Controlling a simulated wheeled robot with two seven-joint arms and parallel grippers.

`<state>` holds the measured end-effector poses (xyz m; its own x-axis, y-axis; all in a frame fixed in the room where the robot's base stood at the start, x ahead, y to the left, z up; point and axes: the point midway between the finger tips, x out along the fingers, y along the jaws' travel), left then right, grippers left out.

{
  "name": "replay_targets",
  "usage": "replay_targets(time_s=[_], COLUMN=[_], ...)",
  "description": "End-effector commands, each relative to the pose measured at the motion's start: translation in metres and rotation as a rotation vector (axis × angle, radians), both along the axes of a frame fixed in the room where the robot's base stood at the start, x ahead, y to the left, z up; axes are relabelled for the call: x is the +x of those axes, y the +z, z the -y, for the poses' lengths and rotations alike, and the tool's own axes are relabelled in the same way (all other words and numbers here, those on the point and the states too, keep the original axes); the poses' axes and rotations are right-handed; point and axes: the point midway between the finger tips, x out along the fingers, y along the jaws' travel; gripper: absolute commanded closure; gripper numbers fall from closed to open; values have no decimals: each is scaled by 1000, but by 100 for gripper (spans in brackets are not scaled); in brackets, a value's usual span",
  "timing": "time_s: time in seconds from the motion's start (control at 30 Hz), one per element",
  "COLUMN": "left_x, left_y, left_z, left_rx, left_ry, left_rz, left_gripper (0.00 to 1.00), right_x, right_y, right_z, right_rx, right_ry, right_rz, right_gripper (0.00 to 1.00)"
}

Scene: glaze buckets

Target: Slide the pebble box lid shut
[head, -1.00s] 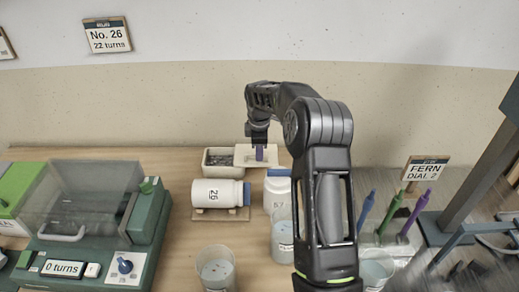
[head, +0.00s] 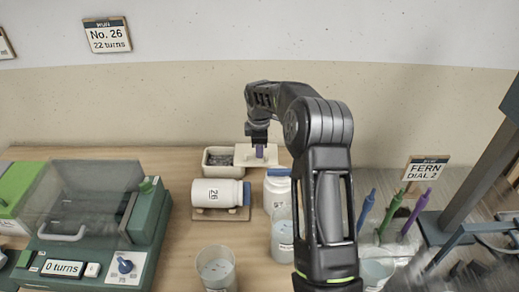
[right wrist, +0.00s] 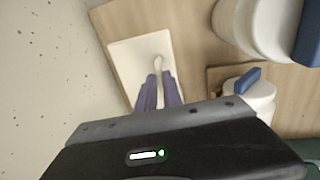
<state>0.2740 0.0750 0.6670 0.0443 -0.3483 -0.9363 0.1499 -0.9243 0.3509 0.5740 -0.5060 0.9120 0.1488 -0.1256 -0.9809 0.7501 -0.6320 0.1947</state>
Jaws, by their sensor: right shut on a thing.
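The pebble box (head: 221,173) is a small cream box behind the lying jar in the head view. Its left part is open and shows dark grey pebbles (head: 219,159). The cream lid (head: 243,160) sits at the box's right and sticks out to the right. My right gripper (head: 259,152) points down at the lid. In the right wrist view the lid (right wrist: 130,70) shows as a pale plate, and the purple fingers (right wrist: 159,90) are shut on its slim raised handle (right wrist: 158,64). The box's pebbles are not visible there. My left gripper is not in view.
A white jar (head: 215,192) lies on a wooden stand in front of the box. Another white jar (head: 277,190) stands to its right. Cups (head: 215,268) stand nearer. A green machine (head: 95,225) is at left, and coloured tools (head: 390,212) are at right.

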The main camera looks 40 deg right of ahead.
Motion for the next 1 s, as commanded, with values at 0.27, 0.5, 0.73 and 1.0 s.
replay_targets(time_s=[0.27, 0.5, 0.73, 1.0], left_x=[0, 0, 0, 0], left_y=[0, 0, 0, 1], left_z=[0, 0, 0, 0], left_rx=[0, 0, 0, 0], left_ry=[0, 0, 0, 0], left_rz=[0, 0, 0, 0], left_gripper=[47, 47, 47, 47], right_x=[0, 0, 6, 47], right_y=[0, 0, 0, 1], right_z=[0, 0, -6, -55], right_rx=[0, -1, 0, 0], right_ry=[0, 0, 2, 6], right_rz=[0, 1, 1, 3], right_gripper=[100, 100, 100, 100])
